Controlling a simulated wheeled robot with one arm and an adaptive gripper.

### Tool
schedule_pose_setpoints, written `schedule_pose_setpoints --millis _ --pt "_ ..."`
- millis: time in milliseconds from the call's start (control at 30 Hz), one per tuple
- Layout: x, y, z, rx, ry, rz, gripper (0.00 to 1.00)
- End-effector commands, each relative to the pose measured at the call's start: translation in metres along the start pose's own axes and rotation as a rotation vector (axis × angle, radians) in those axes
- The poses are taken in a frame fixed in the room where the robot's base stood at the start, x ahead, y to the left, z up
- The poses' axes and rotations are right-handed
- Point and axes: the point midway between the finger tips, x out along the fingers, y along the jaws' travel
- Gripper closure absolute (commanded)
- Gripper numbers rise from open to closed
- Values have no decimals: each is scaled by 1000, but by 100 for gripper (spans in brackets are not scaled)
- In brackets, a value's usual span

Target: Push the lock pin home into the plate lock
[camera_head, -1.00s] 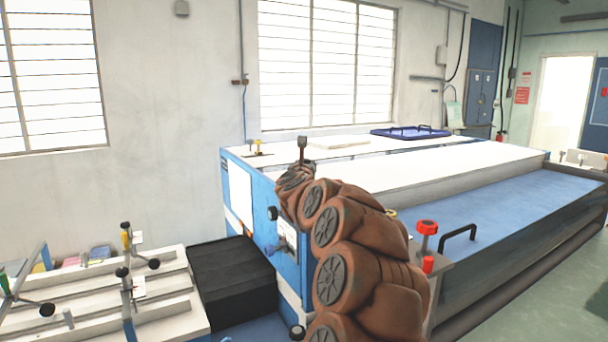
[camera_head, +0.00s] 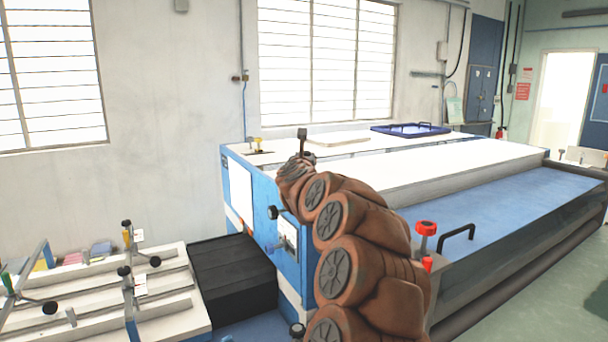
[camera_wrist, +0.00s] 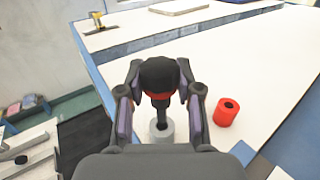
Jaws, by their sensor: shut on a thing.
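In the wrist view, my gripper (camera_wrist: 159,80) is shut on the lock pin (camera_wrist: 160,70), which has a black round head, a red band and a dark shaft. The pin's lower end meets a grey round collar (camera_wrist: 165,133), seemingly the plate lock, on the white top. I cannot tell how deep the shaft sits in it. In the head view, the dark pin head (camera_head: 302,133) stands upright above my gripper (camera_head: 297,165) at the machine's near-left corner. My arm hides the collar there.
A red hollow cylinder (camera_wrist: 227,111) stands on the white top, right of the pin. A blue tray (camera_head: 410,130) sits at the back. A red knob (camera_head: 427,228) and black handle (camera_head: 458,238) stand right of my arm.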

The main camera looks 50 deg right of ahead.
Motion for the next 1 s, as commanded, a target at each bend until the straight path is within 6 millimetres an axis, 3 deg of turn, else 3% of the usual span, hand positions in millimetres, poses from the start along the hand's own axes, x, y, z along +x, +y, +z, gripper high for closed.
schedule_pose_setpoints --millis 233,700,1000 --pt "0 0 2 0 0 0 100" --pt "0 0 33 1 -2 0 100" --pt "0 0 40 1 0 0 100"
